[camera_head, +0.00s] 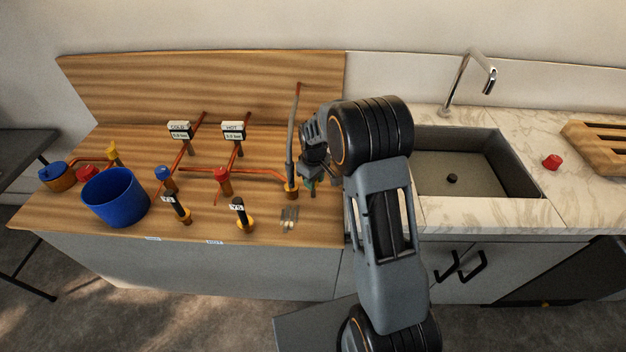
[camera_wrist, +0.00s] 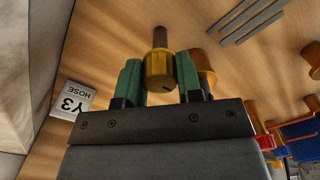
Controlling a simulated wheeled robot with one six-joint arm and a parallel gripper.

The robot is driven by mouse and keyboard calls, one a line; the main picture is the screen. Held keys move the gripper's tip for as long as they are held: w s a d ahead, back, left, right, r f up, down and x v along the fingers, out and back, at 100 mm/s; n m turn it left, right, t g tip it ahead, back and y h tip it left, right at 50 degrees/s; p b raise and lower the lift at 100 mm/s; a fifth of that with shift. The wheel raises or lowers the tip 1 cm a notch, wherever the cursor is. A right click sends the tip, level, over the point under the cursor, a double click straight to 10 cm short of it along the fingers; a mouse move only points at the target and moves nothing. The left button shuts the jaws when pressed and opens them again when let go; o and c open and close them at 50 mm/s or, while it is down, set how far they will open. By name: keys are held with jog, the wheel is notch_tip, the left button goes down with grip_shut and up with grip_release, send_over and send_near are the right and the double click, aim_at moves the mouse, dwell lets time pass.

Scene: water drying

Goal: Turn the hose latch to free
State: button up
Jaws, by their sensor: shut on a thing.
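The hose latch (camera_wrist: 159,68) is a yellow knob with a darker stem, in the upper middle of the wrist view. My gripper (camera_wrist: 158,78) has its two green fingers on either side of it and is shut on it. A white tag reading Y3 HOSE (camera_wrist: 73,100) lies to the left of the fingers. In the head view my gripper (camera_head: 309,186) is low over the wooden counter's right end, just right of the upright grey hose (camera_head: 291,140) and its orange base. The arm and gripper hide the latch there.
A blue bucket (camera_head: 115,198) stands at the left of the wooden counter (camera_head: 70,222). Red pipes with blue and red valves, and cold and hot gauges (camera_head: 180,130), fill the middle. A sink (camera_head: 460,170) is to the right.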

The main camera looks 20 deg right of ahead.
jog(key=o, duration=0.9)
jog(key=shift+r, duration=0.1)
notch_tip(320, 180, up, 14)
jog(key=shift+f+b, duration=0.1)
jog(key=shift+b, duration=0.3)
jog(key=shift+w, duration=0.1)
